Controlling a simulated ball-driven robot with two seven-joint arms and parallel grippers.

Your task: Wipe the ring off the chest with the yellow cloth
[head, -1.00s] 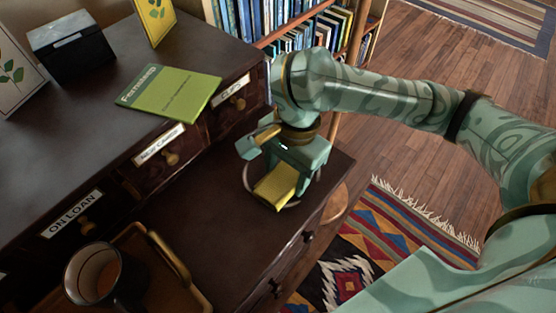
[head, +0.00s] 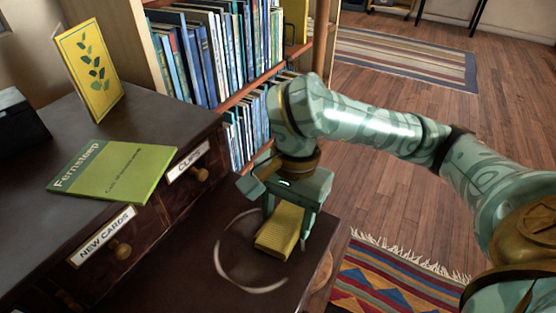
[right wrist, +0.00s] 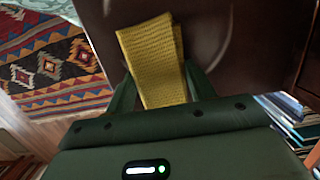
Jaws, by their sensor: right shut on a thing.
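The yellow cloth (head: 279,232) is a folded, ribbed pad, held between the fingers of my right gripper (head: 288,212). It also shows in the right wrist view (right wrist: 152,60), between the fingers of the right gripper (right wrist: 160,85). The pale ring (head: 219,264) is a thin whitish circle on the dark brown top of the chest (head: 190,270). The cloth is over the ring's right part and hides some of it. I cannot tell whether the cloth touches the chest top. My left gripper is not in view.
A raised drawer unit with labelled drawers (head: 105,235) stands at the left of the chest top. A green book (head: 113,170) and a yellow leaf card (head: 90,65) are on it. Bookshelves (head: 225,50) stand behind. A patterned rug (head: 385,285) lies on the floor at right.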

